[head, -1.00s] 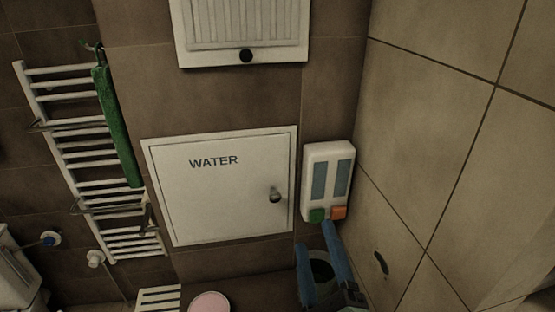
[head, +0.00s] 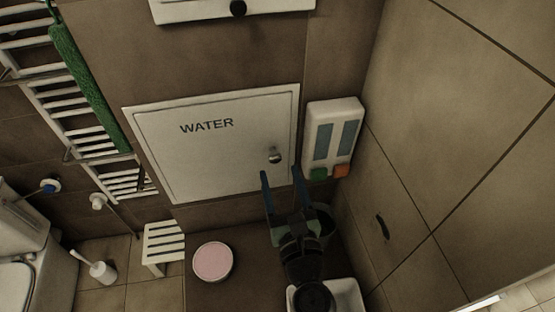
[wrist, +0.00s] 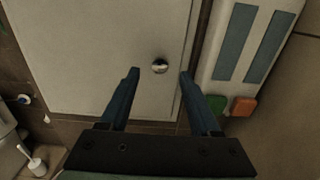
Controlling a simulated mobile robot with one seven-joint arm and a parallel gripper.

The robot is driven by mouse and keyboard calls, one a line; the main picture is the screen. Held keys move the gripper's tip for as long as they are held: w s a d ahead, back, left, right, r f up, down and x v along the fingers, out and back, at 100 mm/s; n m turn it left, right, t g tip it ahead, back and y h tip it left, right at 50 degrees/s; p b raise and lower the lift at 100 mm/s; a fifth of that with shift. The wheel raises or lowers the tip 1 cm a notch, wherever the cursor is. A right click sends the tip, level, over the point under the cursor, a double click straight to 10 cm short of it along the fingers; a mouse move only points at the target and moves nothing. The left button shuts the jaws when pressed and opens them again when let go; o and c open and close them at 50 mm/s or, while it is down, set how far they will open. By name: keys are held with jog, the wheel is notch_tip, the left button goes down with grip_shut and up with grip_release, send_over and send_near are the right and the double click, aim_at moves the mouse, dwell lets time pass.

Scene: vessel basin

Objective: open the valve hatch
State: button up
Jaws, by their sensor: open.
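The valve hatch (head: 215,160) is a white square door marked WATER, set in the brown tiled wall and shut in its frame. Its round metal knob (head: 275,155) is near the right edge. My gripper (head: 281,173) is open and empty, its two blue fingers pointing up toward the knob from just below. In the wrist view, the knob (wrist: 160,66) appears between and slightly beyond the fingertips of my gripper (wrist: 158,72). The fingers do not appear to touch the knob. The hatch door (wrist: 90,50) fills the upper left there.
A white soap dispenser (head: 332,135) with green and orange buttons hangs close right of the hatch. A side wall (head: 450,150) stands farther right. A towel rail with a green towel (head: 90,85) is at left. A slatted stool (head: 163,245) and a pink round lid (head: 213,262) are below.

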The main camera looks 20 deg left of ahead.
aim_at(276, 160)
jog(key=shift+x, duration=1.8)
grip_shut()
